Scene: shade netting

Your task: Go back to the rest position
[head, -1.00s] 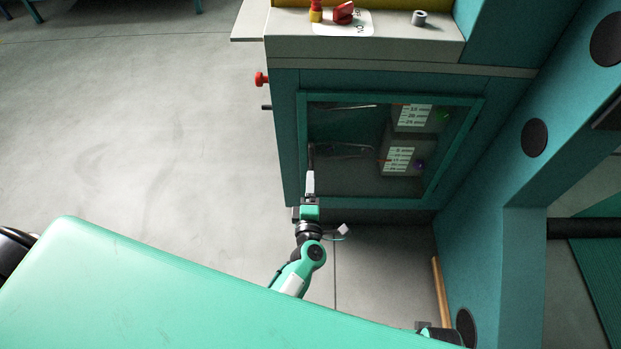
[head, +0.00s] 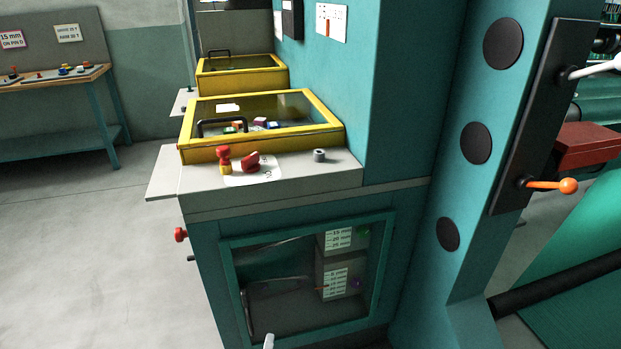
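Only a small pale grey tip (head: 268,341) of one of my arms, probably the right gripper, shows at the bottom edge of the head view. It is in front of the lower part of the glazed cabinet door (head: 384,262). The rest of that gripper is cut off, so whether it is open or shut does not show. I see nothing held. My other gripper is out of view.
The teal machine cabinet (head: 205,255) fills the middle, with a red knob (head: 181,234) on its left side. Yellow-framed lidded boxes (head: 330,135) and a red switch (head: 251,162) are on top. A workbench (head: 60,82) stands far left. Left floor is clear.

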